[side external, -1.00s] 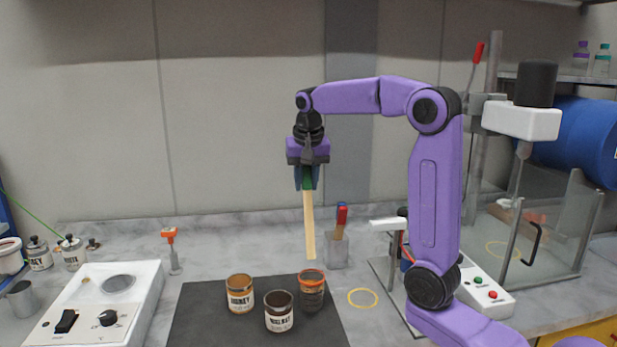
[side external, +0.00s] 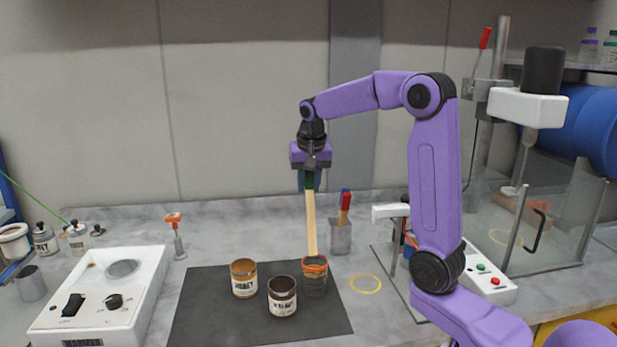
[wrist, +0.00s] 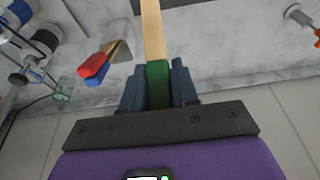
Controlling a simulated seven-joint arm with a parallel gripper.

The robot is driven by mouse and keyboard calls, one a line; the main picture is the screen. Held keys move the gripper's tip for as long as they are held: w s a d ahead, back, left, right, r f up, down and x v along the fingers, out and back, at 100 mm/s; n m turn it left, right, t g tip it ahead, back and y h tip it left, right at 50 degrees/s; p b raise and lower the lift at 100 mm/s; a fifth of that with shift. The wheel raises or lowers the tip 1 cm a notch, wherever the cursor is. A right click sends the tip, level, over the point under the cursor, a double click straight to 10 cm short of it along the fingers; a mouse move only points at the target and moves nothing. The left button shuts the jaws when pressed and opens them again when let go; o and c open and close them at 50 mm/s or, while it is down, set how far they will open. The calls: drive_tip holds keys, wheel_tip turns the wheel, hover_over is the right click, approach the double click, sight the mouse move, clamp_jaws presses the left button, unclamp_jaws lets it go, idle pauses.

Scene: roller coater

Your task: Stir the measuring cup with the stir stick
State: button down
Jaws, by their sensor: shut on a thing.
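My gripper (side external: 310,186) is shut on the green handle of the stir stick (side external: 311,222), a long pale wooden strip pointing down. In the wrist view the stick (wrist: 153,30) runs out from between the blue fingers. The measuring cup (side external: 314,280) is the clear vessel with an orange rim and dark contents, on the right of the dark mat. The stick's lower end reaches the cup's rim in the side view. I cannot tell whether it is inside the opening or just above or behind it.
Two labelled jars, an amber-topped one (side external: 244,279) and a dark one (side external: 282,297), stand left of the cup on the dark mat (side external: 215,320). A holder (side external: 341,238) with red and blue handled tools stands close behind right. A white hotplate-like device (side external: 95,300) is left.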

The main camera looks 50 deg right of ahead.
sight(310, 207)
drive_tip(key=shift+s+a+f, duration=0.3)
drive_tip(key=shift+f, duration=0.85)
drive_tip(key=shift+s+a+f, duration=0.3)
drive_tip(key=shift+a+f, duration=0.05)
drive_tip(key=shift+f, duration=0.85)
drive_tip(key=shift+s+a+f, duration=0.3)
drive_tip(key=shift+f, duration=0.85)
